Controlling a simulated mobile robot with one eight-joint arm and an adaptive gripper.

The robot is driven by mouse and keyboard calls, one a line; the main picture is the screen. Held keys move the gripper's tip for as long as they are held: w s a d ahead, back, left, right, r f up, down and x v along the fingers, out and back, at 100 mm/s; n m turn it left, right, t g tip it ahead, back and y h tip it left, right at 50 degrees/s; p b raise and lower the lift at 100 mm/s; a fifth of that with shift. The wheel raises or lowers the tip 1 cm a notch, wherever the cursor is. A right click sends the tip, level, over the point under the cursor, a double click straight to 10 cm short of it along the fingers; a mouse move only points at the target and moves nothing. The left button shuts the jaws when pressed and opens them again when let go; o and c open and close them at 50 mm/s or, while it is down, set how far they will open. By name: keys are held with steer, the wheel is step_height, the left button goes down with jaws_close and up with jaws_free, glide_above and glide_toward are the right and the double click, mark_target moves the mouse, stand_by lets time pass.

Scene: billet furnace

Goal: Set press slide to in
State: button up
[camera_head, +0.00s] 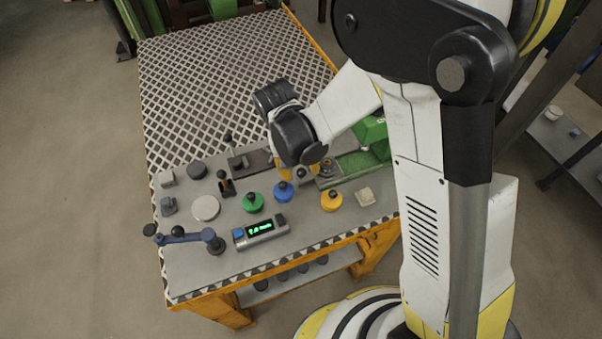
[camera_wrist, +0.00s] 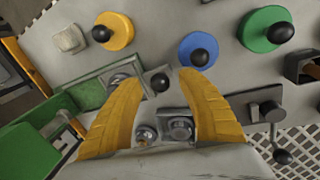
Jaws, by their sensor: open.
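The press slide (camera_head: 326,173) is a grey plate with a round fitting on the green press bed (camera_head: 357,166), at the right of the panel. A small black ball knob (camera_head: 301,173) stands at its left end. In the wrist view, which is turned about, the slide plate (camera_wrist: 121,78) is at left of centre and the knob (camera_wrist: 159,82) shows between my fingertips. My gripper (camera_wrist: 162,80) has two yellow curved fingers, open on either side of the knob, with gaps visible. In the head view my wrist partly hides the gripper (camera_head: 300,172).
Blue (camera_head: 283,191), green (camera_head: 253,202) and yellow (camera_head: 331,200) knobs stand in front. The green press body (camera_head: 372,130) stands at right. The patterned tabletop (camera_head: 205,85) behind is clear.

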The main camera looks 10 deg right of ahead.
mark_target(327, 162)
steer(key=shift+f, duration=0.25)
jaws_close()
steer(key=d, duration=0.2)
steer(key=w+d, duration=0.1)
steer(key=d, duration=0.2)
steer(key=w+d, duration=0.1)
steer(key=d, duration=0.1)
steer(key=shift+d+b, duration=0.2)
steer(key=shift+b, duration=0.1)
jaws_free()
